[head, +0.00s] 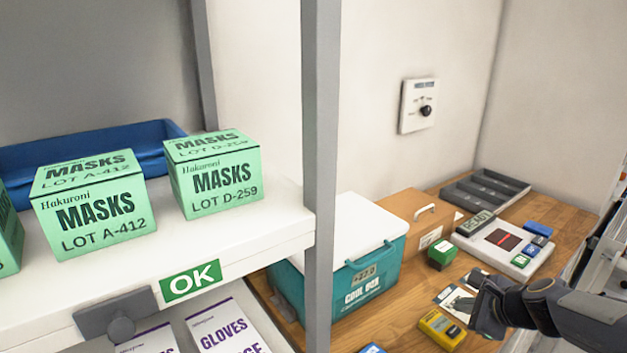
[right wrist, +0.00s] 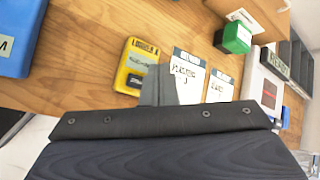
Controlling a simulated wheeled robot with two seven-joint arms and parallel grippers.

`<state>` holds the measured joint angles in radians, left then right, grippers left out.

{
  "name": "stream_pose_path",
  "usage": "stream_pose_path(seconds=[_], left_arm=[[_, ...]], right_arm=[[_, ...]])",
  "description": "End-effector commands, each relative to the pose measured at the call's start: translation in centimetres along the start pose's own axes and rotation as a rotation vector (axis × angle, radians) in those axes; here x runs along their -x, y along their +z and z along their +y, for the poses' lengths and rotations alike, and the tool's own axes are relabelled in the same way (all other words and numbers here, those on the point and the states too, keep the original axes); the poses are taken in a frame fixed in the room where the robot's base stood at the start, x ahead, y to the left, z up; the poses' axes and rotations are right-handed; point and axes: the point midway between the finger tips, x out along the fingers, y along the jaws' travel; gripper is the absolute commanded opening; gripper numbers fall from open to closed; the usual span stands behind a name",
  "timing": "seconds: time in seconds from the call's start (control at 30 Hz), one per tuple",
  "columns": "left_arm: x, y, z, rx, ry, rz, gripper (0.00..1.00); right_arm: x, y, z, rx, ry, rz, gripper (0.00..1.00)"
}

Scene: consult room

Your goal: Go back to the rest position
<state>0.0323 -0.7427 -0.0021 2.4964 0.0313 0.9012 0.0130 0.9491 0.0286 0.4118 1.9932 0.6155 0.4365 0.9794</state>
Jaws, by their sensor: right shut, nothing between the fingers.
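My right gripper (head: 478,290) is at the lower right of the head view, over the wooden counter (head: 405,325). It is shut with nothing between its fingers. It covers part of the white printed cards (head: 455,300) and is close to the yellow device (head: 441,329). In the right wrist view my grey fingers (right wrist: 170,88) show in front of the cards (right wrist: 187,72), beside the yellow device (right wrist: 136,66). I cannot tell its exact height above the counter. My left gripper is not in view.
A grey post (head: 319,180) stands between the shelf with green mask boxes (head: 95,205) and the counter. A teal cool box (head: 340,265), green block (head: 441,254), reader (head: 505,245) and grey tray (head: 487,190) stand on the counter. A blue item (right wrist: 18,38) lies left in the wrist view.

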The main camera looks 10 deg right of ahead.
Motion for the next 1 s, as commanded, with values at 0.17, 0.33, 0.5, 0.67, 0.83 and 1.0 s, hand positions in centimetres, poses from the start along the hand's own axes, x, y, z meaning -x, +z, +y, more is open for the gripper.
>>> stream_pose_path(seconds=[0.17, 0.33, 0.5, 0.67, 0.83, 1.0], left_arm=[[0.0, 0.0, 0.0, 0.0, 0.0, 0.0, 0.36], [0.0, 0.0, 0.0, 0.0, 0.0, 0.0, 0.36], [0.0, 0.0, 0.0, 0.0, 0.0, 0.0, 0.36], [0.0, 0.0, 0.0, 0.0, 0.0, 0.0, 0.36], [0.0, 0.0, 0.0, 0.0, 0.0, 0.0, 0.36], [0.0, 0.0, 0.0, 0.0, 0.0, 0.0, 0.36]], right_arm=[[3.4, 5.7, 4.7, 0.443, 0.081, -0.048, 0.0], [8.9, 9.3, 12.7, 1.074, 0.168, -0.137, 0.0], [12.6, 9.2, 19.2, 1.564, 0.202, -0.237, 0.0], [13.9, 8.3, 22.5, 1.814, 0.207, -0.302, 0.0], [14.1, 8.0, 23.3, 1.882, 0.209, -0.32, 0.0], [14.1, 8.0, 23.3, 1.879, 0.21, -0.32, 0.0]])
